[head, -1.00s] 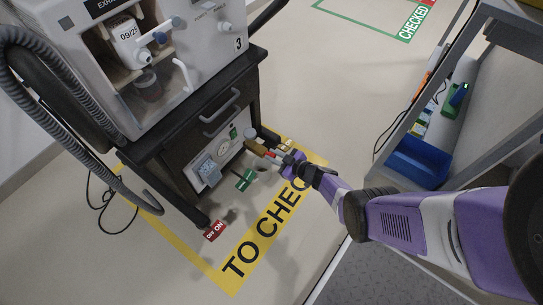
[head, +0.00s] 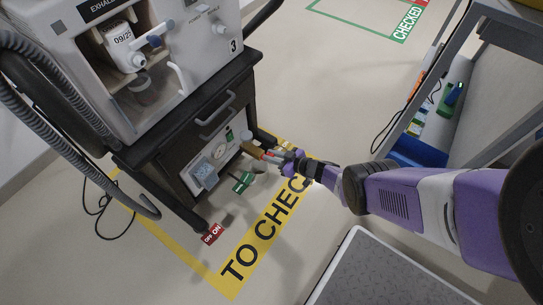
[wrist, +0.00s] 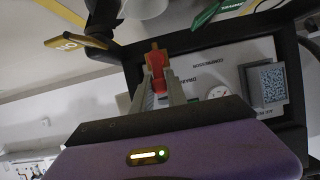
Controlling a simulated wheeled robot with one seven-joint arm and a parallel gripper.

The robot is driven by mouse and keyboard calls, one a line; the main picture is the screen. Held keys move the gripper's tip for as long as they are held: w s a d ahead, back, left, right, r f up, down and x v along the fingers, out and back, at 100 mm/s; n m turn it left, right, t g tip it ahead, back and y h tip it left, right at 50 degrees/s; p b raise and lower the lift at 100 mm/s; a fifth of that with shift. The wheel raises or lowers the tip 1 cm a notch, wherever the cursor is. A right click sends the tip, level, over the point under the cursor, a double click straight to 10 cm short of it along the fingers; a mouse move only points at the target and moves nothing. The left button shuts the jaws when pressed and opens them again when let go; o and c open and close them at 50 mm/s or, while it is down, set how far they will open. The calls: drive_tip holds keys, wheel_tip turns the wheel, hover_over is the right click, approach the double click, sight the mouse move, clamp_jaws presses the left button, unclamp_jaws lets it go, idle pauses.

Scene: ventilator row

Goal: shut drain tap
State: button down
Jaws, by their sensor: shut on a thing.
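The drain tap is low on the cart's front panel. Its red handle (wrist: 157,76) and brass-coloured part (wrist: 154,46) show in the wrist view. In the head view a brown cylindrical part (head: 253,150) sticks out beside my gripper (head: 277,156). My gripper (wrist: 158,90) is shut on the red handle, one finger on each side. The fingers hide part of the handle, and I cannot tell the tap's exact angle. The pale panel (head: 206,168) behind carries a round gauge (wrist: 217,92).
A ventilator (head: 160,60) stands on the dark cart above the tap. A green tag (head: 243,182) and a red ON/OFF tag (head: 212,234) are near the panel. A grey rack (head: 500,80) stands at right. Yellow-marked floor in front is mostly clear.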

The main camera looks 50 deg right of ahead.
drive_tip(key=c, duration=1.3)
unclamp_jaws()
drive_tip(key=p+v, duration=0.5)
drive_tip(key=v, duration=0.2)
drive_tip(key=shift+r, duration=0.1)
drive_tip(key=shift+s, duration=0.4)
